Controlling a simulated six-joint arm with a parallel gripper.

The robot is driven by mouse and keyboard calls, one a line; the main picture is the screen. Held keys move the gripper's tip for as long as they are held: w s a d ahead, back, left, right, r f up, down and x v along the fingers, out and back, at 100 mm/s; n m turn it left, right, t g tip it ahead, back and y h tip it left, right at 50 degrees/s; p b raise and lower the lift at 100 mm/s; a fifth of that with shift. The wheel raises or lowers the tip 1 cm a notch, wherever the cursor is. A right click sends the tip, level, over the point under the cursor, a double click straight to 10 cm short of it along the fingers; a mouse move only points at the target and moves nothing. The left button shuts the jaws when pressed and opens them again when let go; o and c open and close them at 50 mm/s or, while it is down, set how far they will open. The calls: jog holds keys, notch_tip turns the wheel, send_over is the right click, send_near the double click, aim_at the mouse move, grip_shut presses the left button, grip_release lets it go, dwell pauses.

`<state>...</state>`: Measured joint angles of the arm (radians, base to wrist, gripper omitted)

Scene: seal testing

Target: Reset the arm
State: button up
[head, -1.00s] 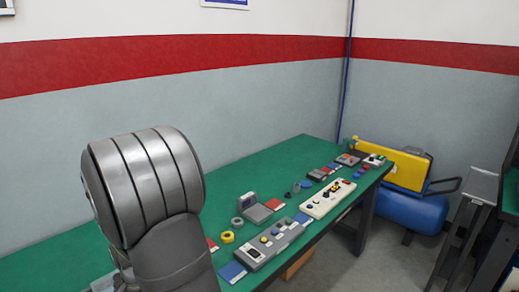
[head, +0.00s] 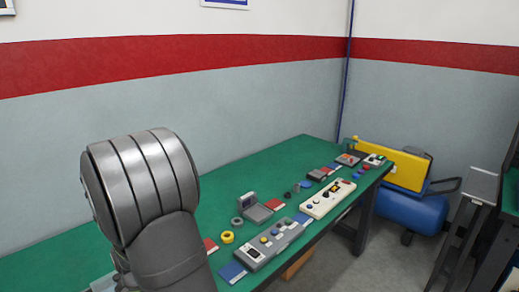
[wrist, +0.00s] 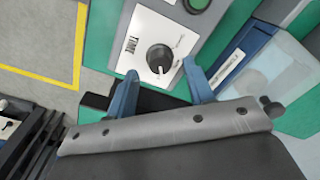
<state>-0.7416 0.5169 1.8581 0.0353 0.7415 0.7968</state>
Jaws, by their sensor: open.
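My arm shows at the left of the head view as a grey metal joint with a dark padded link. My gripper (wrist: 162,90) shows in the wrist view as two blue fingers set apart, with nothing between them. Beyond the fingertips is a grey panel (wrist: 193,33) with a black rotary knob (wrist: 159,58) on a white label. The knob lies close to the fingers in the picture, and I cannot tell whether they touch it. In the head view the gripper is hidden behind or below my arm.
The green table (head: 150,235) carries a grey control box (head: 262,245), a white control box (head: 327,199), a yellow tape roll (head: 227,237) and several small parts. A blue and yellow compressor (head: 410,210) stands on the floor beyond the table's far end. Yellow tape (wrist: 78,45) marks the floor.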

notch_tip(320, 180, up, 15)
notch_tip(320, 180, down, 17)
jog(key=shift+r, duration=0.1)
jog(key=shift+n, duration=0.3)
jog(key=n, duration=1.1)
jog(key=shift+n, duration=0.3)
jog(key=shift+w+r, duration=0.1)
jog(key=shift+r, duration=1.2)
jog(key=shift+c, duration=0.2)
dwell(1.0)
